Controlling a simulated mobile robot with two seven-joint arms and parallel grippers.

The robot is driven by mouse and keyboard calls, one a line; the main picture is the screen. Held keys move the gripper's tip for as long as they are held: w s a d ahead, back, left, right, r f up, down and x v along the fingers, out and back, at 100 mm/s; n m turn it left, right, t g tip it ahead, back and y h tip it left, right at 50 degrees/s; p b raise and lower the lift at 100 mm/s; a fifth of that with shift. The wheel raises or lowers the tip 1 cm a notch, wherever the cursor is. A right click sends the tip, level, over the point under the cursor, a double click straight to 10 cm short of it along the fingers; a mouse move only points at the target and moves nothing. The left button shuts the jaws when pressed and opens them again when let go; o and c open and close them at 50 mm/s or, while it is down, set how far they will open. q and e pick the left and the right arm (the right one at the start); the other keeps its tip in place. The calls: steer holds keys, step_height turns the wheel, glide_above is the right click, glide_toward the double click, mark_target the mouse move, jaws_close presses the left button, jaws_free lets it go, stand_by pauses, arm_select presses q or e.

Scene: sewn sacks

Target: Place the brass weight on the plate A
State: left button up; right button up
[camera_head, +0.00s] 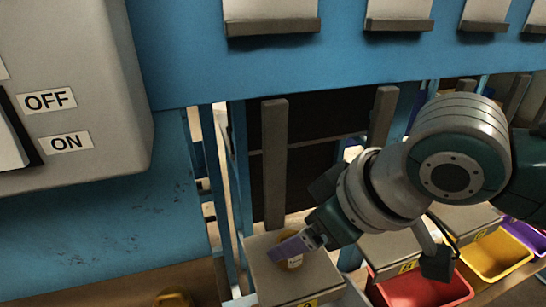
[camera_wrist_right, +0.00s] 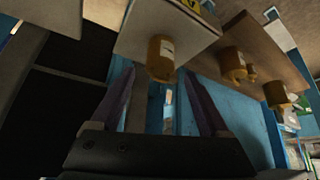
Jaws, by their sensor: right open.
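A brass weight (camera_head: 292,263) with a pale label stands on a grey plate (camera_head: 268,284) at the bottom centre of the head view. The plate's yellow label is cut off and I cannot read its letter. My right gripper (camera_head: 284,249) is over this plate, its purple fingers partly covering the weight. In the right wrist view the gripper (camera_wrist_right: 160,75) is open, with the weight (camera_wrist_right: 160,57) just beyond the fingertips and between their lines. Whether the fingers touch it is unclear. My left gripper is not in view.
Other brass weights (camera_wrist_right: 233,64) (camera_wrist_right: 275,94) stand on a wooden surface (camera_wrist_right: 262,42) beside the plate. More plates and red (camera_head: 420,291) and yellow (camera_head: 496,256) bins lie to the right. A grey OFF/ON box (camera_head: 75,75) and blue frame (camera_head: 185,50) stand close by. A grey upright (camera_head: 274,165) rises behind the plate.

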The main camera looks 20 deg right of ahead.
steer(key=p+v, duration=0.2)
steer(key=v, duration=0.6)
steer(key=s+d+f+m+g+h, duration=0.1)
steer(key=s+d+f+m, duration=0.1)
steer(key=s, duration=0.5)
steer(key=s+d+f+m+g+h, duration=0.1)
steer(key=s+d+f+h, duration=0.1)
steer(key=s, duration=0.6)
steer(key=shift+m, duration=0.4)
steer(key=shift+s, duration=0.1)
stand_by(0.4)
stand_by(0.4)
